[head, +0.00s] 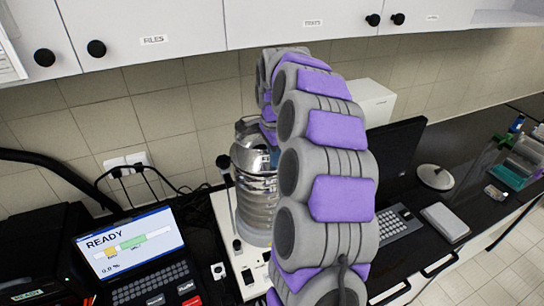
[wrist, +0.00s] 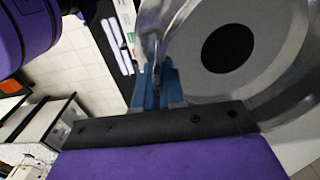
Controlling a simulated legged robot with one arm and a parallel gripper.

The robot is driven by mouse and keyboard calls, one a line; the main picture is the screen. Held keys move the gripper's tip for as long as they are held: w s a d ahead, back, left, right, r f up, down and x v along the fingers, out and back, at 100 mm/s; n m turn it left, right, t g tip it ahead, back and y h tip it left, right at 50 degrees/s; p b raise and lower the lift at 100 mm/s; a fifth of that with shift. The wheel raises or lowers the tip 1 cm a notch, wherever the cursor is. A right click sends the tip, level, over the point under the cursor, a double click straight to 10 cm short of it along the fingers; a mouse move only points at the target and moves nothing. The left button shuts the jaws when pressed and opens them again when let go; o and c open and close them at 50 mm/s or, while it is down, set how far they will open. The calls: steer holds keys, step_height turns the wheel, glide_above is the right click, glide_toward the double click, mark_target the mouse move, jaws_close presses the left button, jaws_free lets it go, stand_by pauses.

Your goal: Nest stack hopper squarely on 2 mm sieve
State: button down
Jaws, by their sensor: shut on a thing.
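The stack hopper (head: 248,142) is a shiny metal piece at the top of the sieve stack (head: 256,205) in the head view. In the wrist view the hopper (wrist: 268,85) is a wide metal bowl with a dark round opening. My gripper (wrist: 157,85) has blue fingers shut on the hopper's near wall. In the head view only a bit of blue fingertip shows, and my purple and grey arm hides the right side of the stack. I cannot tell the 2 mm sieve from the other rings, nor whether the hopper is seated square on it.
The stack stands on a pale shaker base (head: 226,222) with an upright rod at its left. A READY display unit (head: 130,245) is on the left. A monitor (head: 396,150) and keyboard (head: 395,225) are on the right. Wall cabinets (head: 150,30) hang above.

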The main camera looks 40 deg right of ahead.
steer(key=shift+s+d+f, duration=0.1)
steer(key=shift+d+f, duration=0.1)
steer(key=shift+d, duration=0.85)
steer(key=shift+s+a+b, duration=0.25)
steer(key=shift+a+b, duration=0.25)
steer(key=shift+a, duration=0.05)
steer(key=shift+w+a, duration=0.1)
steer(key=shift+a, duration=0.2)
steer(key=shift+d, duration=0.4)
steer(key=shift+d+f, duration=0.1)
steer(key=shift+f, duration=0.1)
steer(key=shift+b, duration=0.3)
steer(key=shift+a, duration=0.4)
steer(key=c, duration=1.2)
jaws_free()
steer(key=shift+d, duration=0.15)
